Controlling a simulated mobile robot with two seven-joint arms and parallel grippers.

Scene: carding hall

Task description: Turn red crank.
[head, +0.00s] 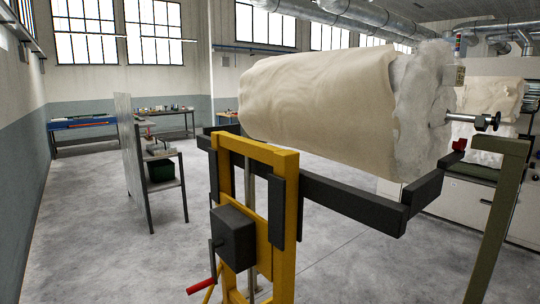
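The red crank handle (201,286) is low in the head view, left of centre. It sits at the lower end of a thin dark crank arm (212,260), which hangs down from a dark grey gearbox (233,236). The gearbox is mounted on the front of a yellow lift frame (286,230). The handle points to the lower left and nothing touches it. Neither of my grippers is in view.
A large cream fibre roll (320,95) lies above dark lift arms (345,196), its steel shaft (470,119) sticking out right. An olive post (497,210) stands right. A shelf (165,170) and panel (131,150) stand left behind. The floor left of the crank is clear.

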